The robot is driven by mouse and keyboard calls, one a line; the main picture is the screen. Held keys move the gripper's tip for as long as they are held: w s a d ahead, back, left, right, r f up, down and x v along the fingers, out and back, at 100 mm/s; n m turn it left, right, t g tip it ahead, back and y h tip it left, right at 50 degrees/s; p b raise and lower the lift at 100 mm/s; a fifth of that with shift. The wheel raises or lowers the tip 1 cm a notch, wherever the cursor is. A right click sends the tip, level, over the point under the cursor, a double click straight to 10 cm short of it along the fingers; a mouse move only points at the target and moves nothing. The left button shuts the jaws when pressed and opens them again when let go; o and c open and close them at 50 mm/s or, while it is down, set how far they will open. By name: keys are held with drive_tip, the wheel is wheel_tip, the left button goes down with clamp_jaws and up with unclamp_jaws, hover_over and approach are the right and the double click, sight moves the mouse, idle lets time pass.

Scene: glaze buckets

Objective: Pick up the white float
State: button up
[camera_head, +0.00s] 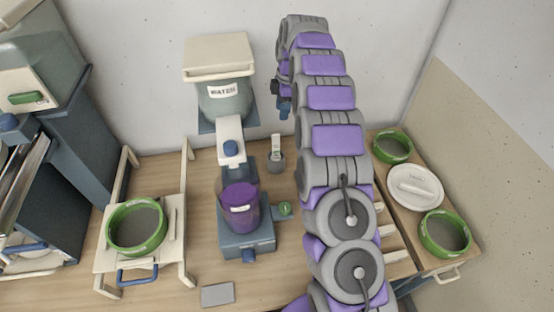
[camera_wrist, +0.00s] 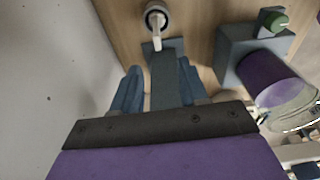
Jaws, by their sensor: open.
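A small white upright piece (camera_head: 276,142) stands on a rounded grey base at the back of the table. It is the likeliest white float, but I cannot tell for sure. In the wrist view, a white stem with a dark-rimmed round end (camera_wrist: 157,20) shows beyond my fingers. My gripper (camera_head: 284,113) hangs fingers down in front of the back wall, above and apart from the white piece. In the wrist view, my gripper (camera_wrist: 160,70) has its two blue fingers spread. A grey-blue block (camera_wrist: 165,78) shows between them; I cannot tell its depth.
A water dispenser (camera_head: 228,95) with a purple cup (camera_head: 240,207) stands left of the white piece. Green-rimmed buckets (camera_head: 137,227) stand at both sides. A round white lid (camera_head: 415,187) lies on the right tray. A grey slab (camera_head: 217,294) lies in front.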

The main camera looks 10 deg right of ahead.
drive_tip(key=b, duration=0.3)
approach(275, 156)
drive_tip(key=f, duration=0.1)
drive_tip(key=f+b, duration=0.1)
drive_tip(key=a+f, duration=0.1)
drive_tip(key=shift+w+f, duration=0.1)
drive_tip(key=shift+w, duration=0.25)
clamp_jaws()
idle(0.4)
